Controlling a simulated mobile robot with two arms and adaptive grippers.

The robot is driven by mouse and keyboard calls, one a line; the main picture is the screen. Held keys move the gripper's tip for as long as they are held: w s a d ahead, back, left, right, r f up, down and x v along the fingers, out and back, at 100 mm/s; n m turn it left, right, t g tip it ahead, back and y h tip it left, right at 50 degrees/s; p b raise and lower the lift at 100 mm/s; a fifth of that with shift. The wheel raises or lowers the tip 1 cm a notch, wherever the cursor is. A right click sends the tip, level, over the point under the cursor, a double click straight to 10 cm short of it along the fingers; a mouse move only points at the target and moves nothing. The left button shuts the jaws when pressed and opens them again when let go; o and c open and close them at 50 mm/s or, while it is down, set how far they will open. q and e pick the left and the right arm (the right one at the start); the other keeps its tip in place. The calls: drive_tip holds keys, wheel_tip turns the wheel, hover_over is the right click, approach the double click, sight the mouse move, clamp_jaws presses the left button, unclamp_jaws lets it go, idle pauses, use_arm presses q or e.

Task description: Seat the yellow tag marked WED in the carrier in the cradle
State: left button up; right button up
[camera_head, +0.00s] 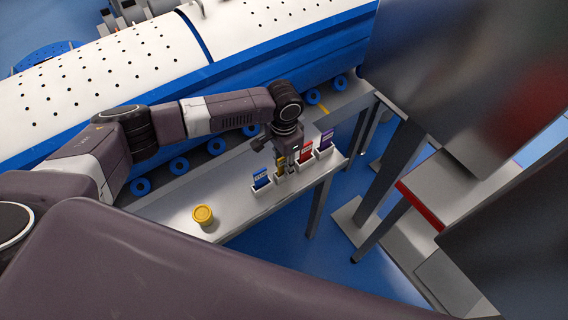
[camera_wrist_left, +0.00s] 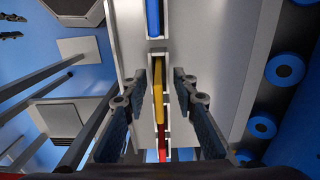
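The yellow tag (camera_head: 281,163) stands in a white holder in a row of tags on the narrow grey shelf. In the left wrist view it shows edge-on (camera_wrist_left: 158,92). Its lettering cannot be read. My left gripper (camera_head: 286,168) points down over it. In the wrist view the open fingers (camera_wrist_left: 158,75) stand on either side of the yellow tag, with gaps between. My right gripper is out of the head view. I cannot make out a carrier or a cradle in these views.
A blue tag (camera_head: 261,178) stands on one side of the yellow one; a red tag (camera_head: 305,152) and a purple tag (camera_head: 326,140) stand on the other. A round yellow object (camera_head: 203,214) sits on the shelf (camera_head: 178,207). A blue-and-white machine (camera_head: 110,75) runs behind.

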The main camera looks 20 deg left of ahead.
use_arm(q)
drive_tip(key=shift+s, duration=0.1)
drive_tip(key=shift+c, duration=0.2)
clamp_jaws()
drive_tip(key=shift+r, duration=0.1)
